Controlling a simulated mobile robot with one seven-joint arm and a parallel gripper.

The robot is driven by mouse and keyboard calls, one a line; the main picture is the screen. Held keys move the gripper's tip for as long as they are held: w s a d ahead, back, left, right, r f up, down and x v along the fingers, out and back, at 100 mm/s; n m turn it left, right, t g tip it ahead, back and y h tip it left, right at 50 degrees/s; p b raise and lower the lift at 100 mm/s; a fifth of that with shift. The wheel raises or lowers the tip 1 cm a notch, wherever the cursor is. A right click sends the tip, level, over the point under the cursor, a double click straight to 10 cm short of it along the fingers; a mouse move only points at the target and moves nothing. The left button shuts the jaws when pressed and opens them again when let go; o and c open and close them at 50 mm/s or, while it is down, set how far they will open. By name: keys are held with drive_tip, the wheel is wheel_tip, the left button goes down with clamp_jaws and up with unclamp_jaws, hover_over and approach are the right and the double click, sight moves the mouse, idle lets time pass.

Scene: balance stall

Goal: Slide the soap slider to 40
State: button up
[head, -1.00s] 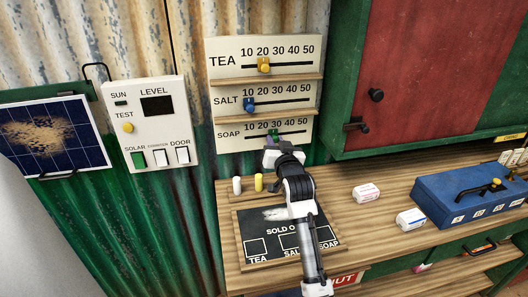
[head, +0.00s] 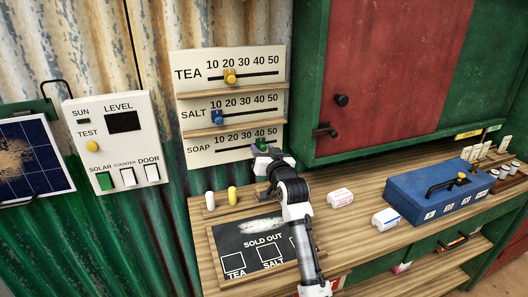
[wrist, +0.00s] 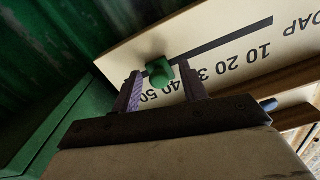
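The soap slider's green knob (head: 262,144) sits on the lowest slot of the white scale board (head: 180,62), under about the 40 in the head view. In the wrist view the green knob (wrist: 159,72) stands between my fingertips, near the 40 and 50 marks, which are partly hidden. My gripper (wrist: 165,82) is open around the knob, with a gap showing at its right side; I cannot tell whether a finger touches it. In the head view my gripper (head: 264,152) is at the soap row and partly covers the slot's right end.
The yellow tea knob (head: 230,76) is near 20 and the blue salt knob (head: 216,117) near 10. Wooden ledges (head: 232,91) separate the rows. A green cabinet (head: 304,80) stands right of the board. The counter below holds a blue box (head: 440,200) and two small packs.

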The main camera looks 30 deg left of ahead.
drive_tip(key=shift+d, duration=0.1)
drive_tip(key=b+v, duration=0.4)
drive_tip(key=v, duration=0.9)
drive_tip(key=shift+s+d, duration=0.15)
drive_tip(key=shift+s, duration=0.15)
